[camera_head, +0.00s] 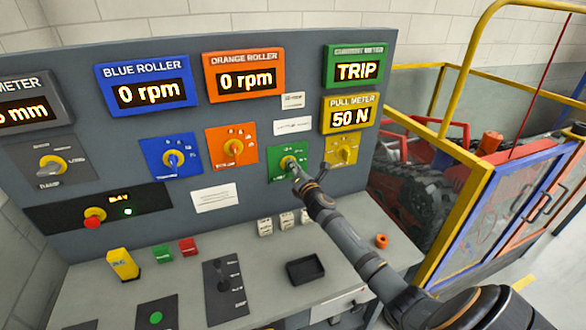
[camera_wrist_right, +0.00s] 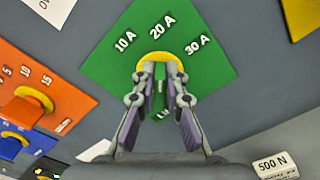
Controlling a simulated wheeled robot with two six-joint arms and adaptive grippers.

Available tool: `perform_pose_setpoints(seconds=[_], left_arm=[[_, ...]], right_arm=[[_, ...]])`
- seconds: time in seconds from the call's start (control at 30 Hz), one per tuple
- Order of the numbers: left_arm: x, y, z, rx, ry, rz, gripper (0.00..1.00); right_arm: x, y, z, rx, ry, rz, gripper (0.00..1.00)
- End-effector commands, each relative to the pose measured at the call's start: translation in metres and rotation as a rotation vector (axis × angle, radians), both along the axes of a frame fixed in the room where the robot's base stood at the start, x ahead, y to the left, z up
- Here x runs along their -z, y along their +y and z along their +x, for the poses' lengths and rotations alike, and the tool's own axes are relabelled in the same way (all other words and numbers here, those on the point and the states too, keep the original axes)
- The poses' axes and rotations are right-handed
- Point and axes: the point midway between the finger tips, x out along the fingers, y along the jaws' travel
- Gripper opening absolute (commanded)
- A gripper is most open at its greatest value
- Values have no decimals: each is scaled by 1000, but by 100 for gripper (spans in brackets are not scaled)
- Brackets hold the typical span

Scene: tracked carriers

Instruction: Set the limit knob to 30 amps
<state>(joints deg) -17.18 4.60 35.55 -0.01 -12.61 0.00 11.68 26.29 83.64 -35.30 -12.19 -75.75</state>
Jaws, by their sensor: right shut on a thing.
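The limit knob is on a green panel (camera_head: 275,176) low on the right half of the console. It has a yellow round base (camera_wrist_right: 158,58), and the panel is marked 10 A, 20 A and 30 A in the right wrist view (camera_wrist_right: 215,68). My right gripper (camera_wrist_right: 160,72) is shut on the knob, one finger on each side. The fingers hide most of the knob's handle, so I cannot tell its exact setting. In the head view my right gripper (camera_head: 298,174) reaches the knob from below right. The green current meter (camera_head: 355,69) reads TRIP. My left gripper is not in view.
An orange knob panel (camera_head: 231,146) and a yellow knob panel (camera_head: 342,150) flank the green one. A yellow-railed machine enclosure (camera_head: 460,190) stands to the right.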

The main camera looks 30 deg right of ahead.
Motion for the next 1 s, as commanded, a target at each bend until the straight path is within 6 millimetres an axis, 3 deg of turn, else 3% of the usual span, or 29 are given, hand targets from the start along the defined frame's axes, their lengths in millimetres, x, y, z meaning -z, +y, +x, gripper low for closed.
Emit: perform_pose_setpoints(seconds=[0.6, 1.0], left_arm=[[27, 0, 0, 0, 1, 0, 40], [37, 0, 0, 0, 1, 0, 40]], right_arm=[[8, -4, -1, 1, -129, 540, 0], [9, -4, -1, 1, -177, 743, 0]])
